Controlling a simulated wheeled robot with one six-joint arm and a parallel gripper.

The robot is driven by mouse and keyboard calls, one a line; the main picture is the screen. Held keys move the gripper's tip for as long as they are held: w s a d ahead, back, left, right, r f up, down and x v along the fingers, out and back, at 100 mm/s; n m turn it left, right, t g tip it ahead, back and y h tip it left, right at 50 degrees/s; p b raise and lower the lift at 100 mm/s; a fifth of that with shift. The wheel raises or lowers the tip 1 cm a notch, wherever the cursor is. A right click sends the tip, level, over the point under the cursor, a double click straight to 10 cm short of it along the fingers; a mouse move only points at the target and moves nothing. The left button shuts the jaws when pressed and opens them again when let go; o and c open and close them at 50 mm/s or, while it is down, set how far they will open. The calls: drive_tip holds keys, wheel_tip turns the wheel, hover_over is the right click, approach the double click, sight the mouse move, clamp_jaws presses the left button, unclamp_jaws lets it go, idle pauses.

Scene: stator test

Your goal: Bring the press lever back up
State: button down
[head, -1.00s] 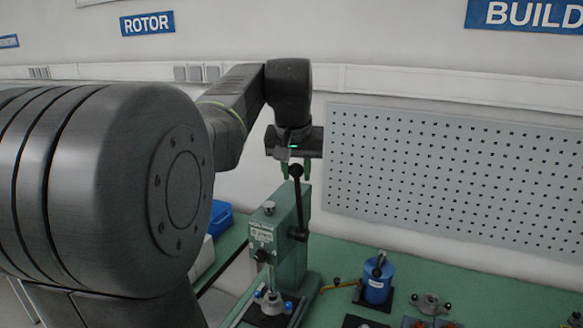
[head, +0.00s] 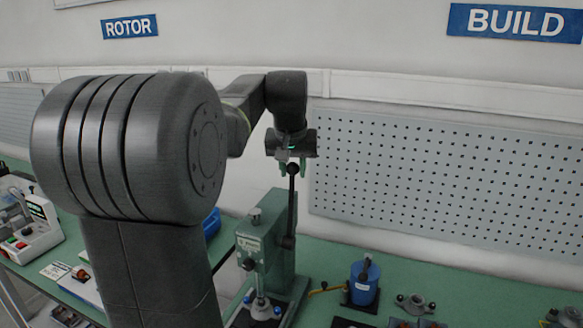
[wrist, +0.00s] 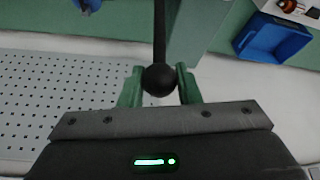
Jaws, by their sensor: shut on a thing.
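The green press (head: 273,225) stands on the green bench in the head view. Its black lever (head: 291,208) points almost straight up from the pivot on the press's right side and ends in a black ball knob (head: 292,169). My gripper (head: 292,168) is at the top of the lever, shut on the knob with its green fingers on either side. In the wrist view the black knob (wrist: 159,79) sits between the two green fingertips of my gripper (wrist: 160,84), and the lever rod runs away from it.
A blue cylinder (head: 364,284) stands on a black base right of the press, with small clamp-like parts (head: 415,303) beyond it. A blue bin (wrist: 272,40) shows in the wrist view. A grey pegboard (head: 440,190) hangs behind the bench.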

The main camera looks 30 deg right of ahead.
drive_tip(key=shift+f, duration=0.1)
drive_tip(key=c, duration=1.5)
unclamp_jaws()
drive_tip(key=o, duration=0.4)
drive_tip(key=shift+d, duration=0.2)
drive_tip(key=shift+a, duration=0.1)
drive_tip(key=b+v, duration=0.1)
drive_tip(key=v, duration=1.2)
drive_tip(key=shift+s+r, duration=0.1)
drive_tip(key=shift+r, duration=0.3)
drive_tip(key=shift+f, duration=0.1)
drive_tip(key=p+x, duration=0.1)
drive_tip(key=x, duration=1.2)
drive_tip(key=shift+f, duration=0.3)
